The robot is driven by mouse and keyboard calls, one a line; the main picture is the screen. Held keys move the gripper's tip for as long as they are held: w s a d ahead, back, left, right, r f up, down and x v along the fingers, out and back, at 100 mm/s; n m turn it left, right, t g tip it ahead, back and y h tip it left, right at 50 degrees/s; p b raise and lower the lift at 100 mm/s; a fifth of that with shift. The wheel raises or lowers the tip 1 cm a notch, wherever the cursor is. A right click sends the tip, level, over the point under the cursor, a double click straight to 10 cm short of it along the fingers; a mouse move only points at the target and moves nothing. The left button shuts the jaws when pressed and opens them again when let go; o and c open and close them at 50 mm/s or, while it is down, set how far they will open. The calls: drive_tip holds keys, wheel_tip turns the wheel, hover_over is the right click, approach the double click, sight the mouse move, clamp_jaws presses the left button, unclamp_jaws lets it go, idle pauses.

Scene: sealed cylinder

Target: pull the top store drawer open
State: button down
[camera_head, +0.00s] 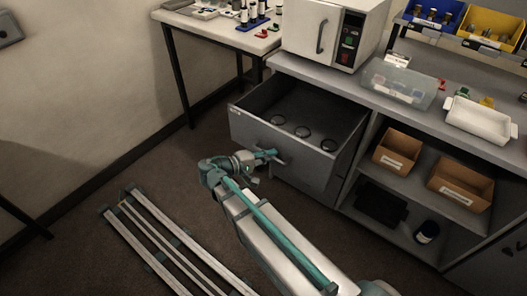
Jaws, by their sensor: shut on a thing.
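The top store drawer (255,133) is a grey drawer in the cabinet below the worktop. It stands pulled out, and its inside shows from above. Several dark round items (303,132) lie in it. My gripper (270,155) is at the front face of the drawer, shut on its handle (279,153). The fingers are small in this view, and my gripper partly covers the handle. My arm reaches up to it from the lower right.
A white oven-like box (318,32) stands on the worktop above. A clear bin (398,82) and white tray (477,119) are to its right. Open shelves hold cardboard boxes (397,150). Floor rails (165,245) lie at lower left. Floor left of the drawer is clear.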

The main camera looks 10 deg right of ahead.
drive_tip(key=shift+s+a, duration=0.3)
drive_tip(key=shift+a, duration=0.05)
drive_tip(key=c, duration=1.2)
unclamp_jaws()
drive_tip(key=v, duration=1.2)
